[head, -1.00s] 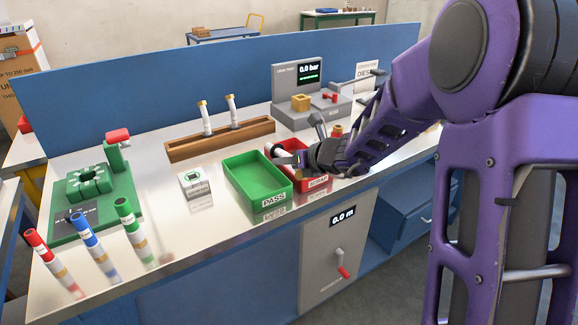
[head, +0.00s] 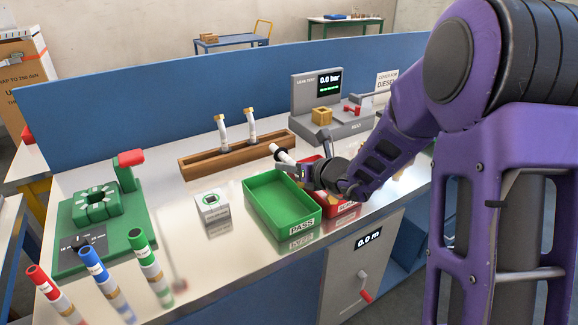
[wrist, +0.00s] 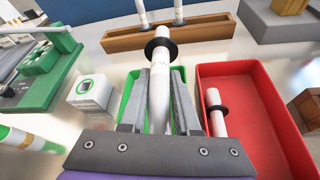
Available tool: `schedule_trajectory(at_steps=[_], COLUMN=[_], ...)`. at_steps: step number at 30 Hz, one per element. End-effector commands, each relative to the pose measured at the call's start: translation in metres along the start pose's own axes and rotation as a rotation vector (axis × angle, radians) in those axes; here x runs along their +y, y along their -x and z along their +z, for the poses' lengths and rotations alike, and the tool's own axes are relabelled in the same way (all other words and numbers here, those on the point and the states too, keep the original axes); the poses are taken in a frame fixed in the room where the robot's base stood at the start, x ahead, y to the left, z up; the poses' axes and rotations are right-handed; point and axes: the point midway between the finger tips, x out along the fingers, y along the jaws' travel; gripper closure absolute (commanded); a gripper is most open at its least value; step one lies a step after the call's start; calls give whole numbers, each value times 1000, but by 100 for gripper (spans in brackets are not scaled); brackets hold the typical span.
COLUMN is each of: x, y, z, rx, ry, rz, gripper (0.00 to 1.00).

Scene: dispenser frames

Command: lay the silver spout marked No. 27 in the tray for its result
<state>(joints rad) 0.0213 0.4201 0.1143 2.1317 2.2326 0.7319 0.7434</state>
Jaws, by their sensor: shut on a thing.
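My gripper (head: 296,170) is shut on a silver-white spout (wrist: 158,100) with a black collar near its upper end. The held spout also shows in the head view (head: 284,155), tilted, above the back of the trays. No number on it is readable. The green tray (head: 283,214) carries a PASS label, and its inside looks empty in the head view. In the wrist view its green edges show behind my fingers. The red tray (wrist: 268,98) stands to its right, with its label partly hidden in the head view. A second spout with a black collar (wrist: 216,118) lies in the red tray.
A wooden rack (head: 235,155) holding two upright spouts stands behind the trays. A grey leak-test unit (head: 335,115) is at the back right. A small white block (head: 212,206), a green fixture (head: 100,212) and several coloured tubes (head: 95,266) stand on the left.

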Motion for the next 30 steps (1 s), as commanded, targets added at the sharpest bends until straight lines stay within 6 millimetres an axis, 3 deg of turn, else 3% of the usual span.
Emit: schedule_trajectory(at_steps=[16,29,30], x=[-15,-17,-17], y=[-21,-24,-24], z=[-52,-58,-58], rx=[1,1,1], ry=[-2,-1,-1], rz=[1,1,1], gripper=[100,100,64])
